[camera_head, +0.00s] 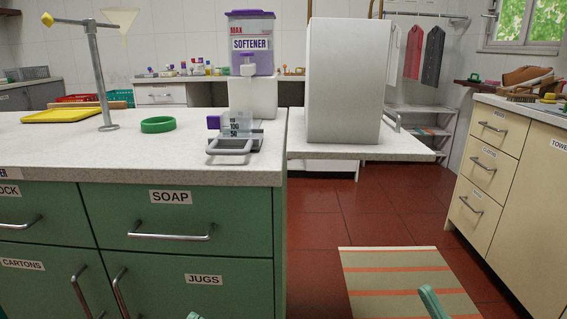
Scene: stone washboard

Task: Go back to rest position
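A small pale green tip (432,303), which seems to be part of my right gripper, shows at the bottom edge over the striped mat. A sliver of a similar part, seemingly of my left gripper (194,316), shows at the bottom edge in front of the JUGS door. Both are cut off by the frame, so I cannot see whether the fingers are open or shut. Nothing visible is held by either.
A green cabinet with a stone counter (60,155) stands ahead on the left. The striped mat (400,280) and red floor lie right.

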